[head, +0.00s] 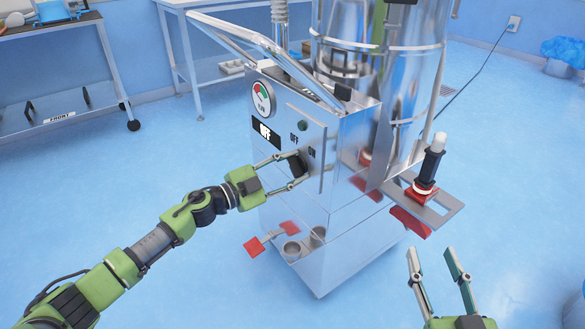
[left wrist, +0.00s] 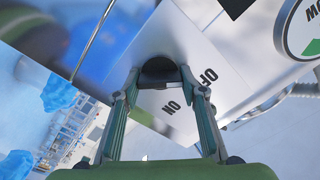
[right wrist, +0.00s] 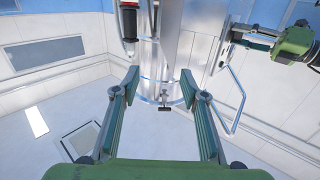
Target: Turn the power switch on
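The power switch is a black knob (head: 297,164) on the front panel of a steel machine (head: 345,140), with OFF and ON labels beside it. The knob's pointing direction is unclear. My right gripper (head: 430,252) is open and empty, in front of the machine at the right.
A slotted plate with a red and black post (head: 430,165) sticks out at the machine's right. Red pedals (head: 254,246) and metal cups (head: 292,250) are low in front. Open blue floor surrounds the machine.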

